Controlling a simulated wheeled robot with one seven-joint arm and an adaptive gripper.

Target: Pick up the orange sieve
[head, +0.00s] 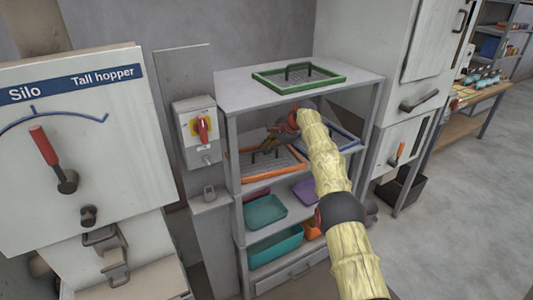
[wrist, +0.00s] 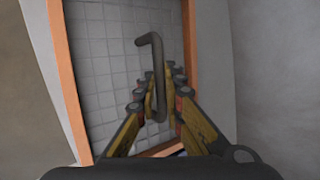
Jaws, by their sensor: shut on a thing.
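The orange sieve (head: 275,175) is a flat mesh tray with an orange frame, on the middle shelf of the grey rack, at its left. I cannot tell whether it rests on the shelf or is slightly raised. In the wrist view its orange frame (wrist: 66,85) surrounds a pale grid, and a dark bent handle (wrist: 157,60) stands up from it. My gripper (head: 268,143) reaches into the shelf above the sieve. In the wrist view my gripper (wrist: 160,84) has its yellow and black fingers shut on the handle.
A green-framed sieve (head: 298,77) lies on the rack's top, above my gripper. A blue-framed sieve (head: 345,137) sits right of the orange one, partly behind my arm. A rack post (head: 235,170) stands close at left.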

